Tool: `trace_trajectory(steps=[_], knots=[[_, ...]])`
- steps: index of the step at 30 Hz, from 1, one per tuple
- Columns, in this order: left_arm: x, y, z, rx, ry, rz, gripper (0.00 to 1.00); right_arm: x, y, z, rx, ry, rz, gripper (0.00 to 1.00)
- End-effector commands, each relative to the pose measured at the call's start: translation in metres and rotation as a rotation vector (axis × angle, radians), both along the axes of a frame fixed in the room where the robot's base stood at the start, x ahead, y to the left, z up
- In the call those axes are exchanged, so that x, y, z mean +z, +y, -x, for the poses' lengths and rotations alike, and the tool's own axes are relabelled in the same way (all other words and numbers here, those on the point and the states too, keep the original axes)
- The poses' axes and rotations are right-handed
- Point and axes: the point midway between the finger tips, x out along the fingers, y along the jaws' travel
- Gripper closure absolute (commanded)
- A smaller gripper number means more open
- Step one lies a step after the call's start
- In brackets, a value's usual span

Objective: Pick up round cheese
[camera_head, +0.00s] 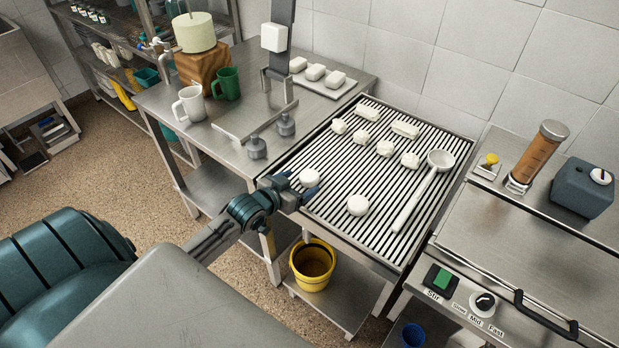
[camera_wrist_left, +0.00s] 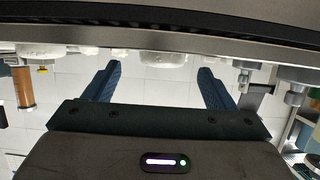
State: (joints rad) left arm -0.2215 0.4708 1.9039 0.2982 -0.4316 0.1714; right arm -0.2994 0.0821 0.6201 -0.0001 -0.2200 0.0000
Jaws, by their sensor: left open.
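My right gripper is not in view.
Several irregular white lumps (camera_head: 385,148) and a white ladle (camera_head: 425,180) lie on the draining table. A metal press stand (camera_head: 256,147) and mugs (camera_head: 190,103) stand on the left counter. A yellow bucket (camera_head: 312,262) sits below. A lidded vat (camera_head: 530,250) is at the right.

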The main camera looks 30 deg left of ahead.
Motion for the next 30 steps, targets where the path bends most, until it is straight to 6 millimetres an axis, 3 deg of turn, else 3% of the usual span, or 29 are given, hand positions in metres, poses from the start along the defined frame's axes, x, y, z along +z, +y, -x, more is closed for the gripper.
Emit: trace_trajectory(steps=[5, 15, 24, 30], knots=[[-0.002, -0.001, -0.011, 0.001, 0.0, 0.002, 0.22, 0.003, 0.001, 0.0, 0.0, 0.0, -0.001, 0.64], [-0.016, -0.001, -0.052, 0.001, 0.0, 0.002, 0.22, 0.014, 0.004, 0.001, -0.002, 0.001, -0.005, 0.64], [-0.019, -0.002, -0.055, -0.001, 0.001, 0.0, 0.22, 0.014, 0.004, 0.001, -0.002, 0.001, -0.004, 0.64], [-0.019, -0.002, -0.055, -0.001, 0.001, 0.0, 0.62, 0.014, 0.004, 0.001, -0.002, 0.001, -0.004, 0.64]])
